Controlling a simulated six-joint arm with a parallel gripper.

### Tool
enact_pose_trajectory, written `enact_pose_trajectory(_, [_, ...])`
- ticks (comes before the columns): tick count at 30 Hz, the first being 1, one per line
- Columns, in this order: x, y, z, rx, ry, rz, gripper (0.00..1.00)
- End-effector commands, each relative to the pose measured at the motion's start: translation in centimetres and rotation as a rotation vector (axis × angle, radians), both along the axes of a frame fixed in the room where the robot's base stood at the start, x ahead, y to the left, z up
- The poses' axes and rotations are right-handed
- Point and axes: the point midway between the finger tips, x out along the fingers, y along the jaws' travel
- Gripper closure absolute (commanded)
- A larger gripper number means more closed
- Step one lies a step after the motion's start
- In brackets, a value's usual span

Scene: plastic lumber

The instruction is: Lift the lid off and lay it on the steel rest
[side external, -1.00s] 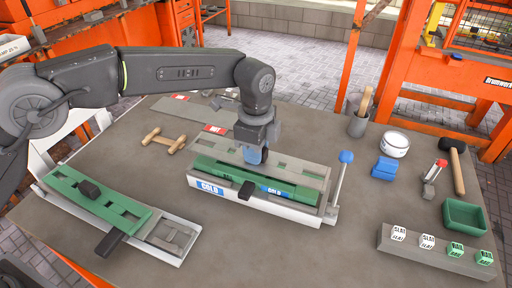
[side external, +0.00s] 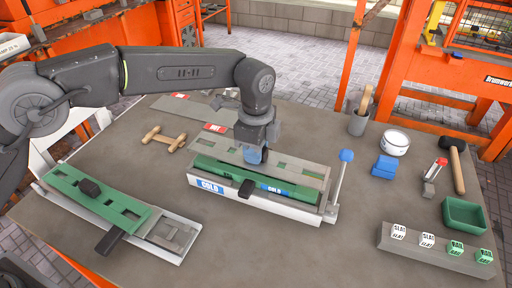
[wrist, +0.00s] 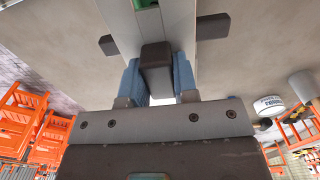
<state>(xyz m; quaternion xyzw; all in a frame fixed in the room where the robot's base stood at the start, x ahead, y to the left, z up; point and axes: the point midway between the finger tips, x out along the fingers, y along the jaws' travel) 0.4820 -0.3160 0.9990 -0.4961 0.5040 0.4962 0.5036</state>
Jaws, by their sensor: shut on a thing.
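The lid (side external: 288,166) is a long grey slotted plate with a dark knob. It is over the green mould (side external: 225,173), which sits in a white tray (side external: 285,210) labelled COLD. My gripper (side external: 257,155) is shut on the lid's knob. In the wrist view, its blue pads press both sides of the dark knob (wrist: 155,62), and green shows through a slot of the lid (wrist: 178,22). The lid seems slightly raised, but the gap is hard to judge. A flat grey plate (side external: 190,109) with red labels lies behind; I cannot tell whether it is the steel rest.
Another green mould (side external: 70,188) lies at left. A wooden-handled tool (side external: 163,140) lies behind it. A blue-knobbed lever (side external: 345,158) stands right of the mould. A cup (side external: 358,122), white tin (side external: 395,143), blue block (side external: 384,167), mallet (side external: 457,165) and green tray (side external: 464,215) are further right.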

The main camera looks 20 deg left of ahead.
Motion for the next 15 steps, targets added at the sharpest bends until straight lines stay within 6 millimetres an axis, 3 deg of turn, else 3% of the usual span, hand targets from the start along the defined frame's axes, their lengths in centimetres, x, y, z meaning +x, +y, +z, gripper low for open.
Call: enact_pose_trajectory(15, [0.03, -0.02, -0.25, -0.001, -0.002, 0.000, 1.00])
